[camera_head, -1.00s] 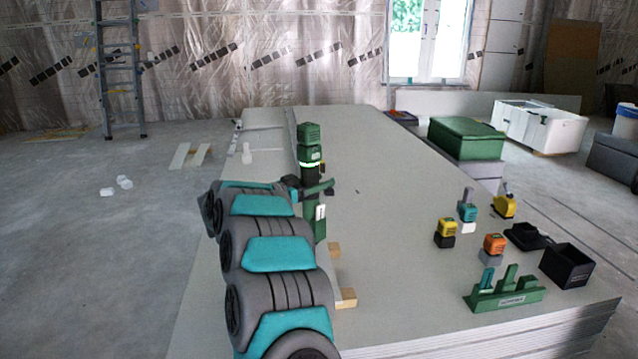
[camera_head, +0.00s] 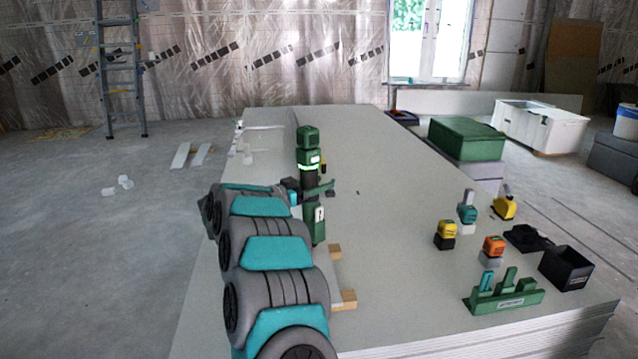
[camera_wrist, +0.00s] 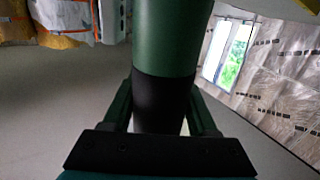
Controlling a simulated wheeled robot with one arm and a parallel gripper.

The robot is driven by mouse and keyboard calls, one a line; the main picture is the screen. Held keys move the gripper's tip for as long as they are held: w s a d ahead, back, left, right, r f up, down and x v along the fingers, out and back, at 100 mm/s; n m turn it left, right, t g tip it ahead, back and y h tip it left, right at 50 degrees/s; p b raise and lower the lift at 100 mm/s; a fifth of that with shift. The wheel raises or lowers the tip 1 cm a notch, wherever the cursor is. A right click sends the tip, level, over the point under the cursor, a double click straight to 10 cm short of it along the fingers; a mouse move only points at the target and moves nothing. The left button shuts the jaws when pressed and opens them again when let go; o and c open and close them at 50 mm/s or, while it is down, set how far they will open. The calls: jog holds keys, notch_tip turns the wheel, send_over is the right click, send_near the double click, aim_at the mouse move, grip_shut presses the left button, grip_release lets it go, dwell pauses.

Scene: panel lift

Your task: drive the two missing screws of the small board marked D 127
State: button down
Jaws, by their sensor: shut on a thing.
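My gripper (camera_head: 314,188) is shut on a green and black screwdriving tool (camera_head: 308,146), which stands upright over the large grey panel stack. The tool's green and black barrel (camera_wrist: 166,95) fills the middle of the wrist view between the fingers. The tool's lower end is a green block with a white label; I cannot see its tip or whether it touches anything. No board with a readable D 127 mark shows, and no screws or screw holes can be made out. My arm and the tool hide part of the panel surface.
The panel stack (camera_head: 395,215) has a wide clear middle. Wooden blocks (camera_head: 343,299) lie beside my arm. At the right are a green holder (camera_head: 503,300), a black box (camera_head: 567,267), a yellow-topped battery (camera_head: 446,230) and an orange-topped one (camera_head: 494,246). A green case (camera_head: 466,138) stands farther back.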

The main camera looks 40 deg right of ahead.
jog(key=shift+f+p, duration=0.55)
jog(key=shift+f, duration=0.4)
dwell(3.1)
jog(key=shift+r, duration=0.15)
dwell(0.5)
notch_tip(320, 180, up, 4)
jog(key=p, duration=0.4)
jog(key=shift+r+p, duration=0.25)
jog(key=shift+p, duration=0.1)
dwell(0.3)
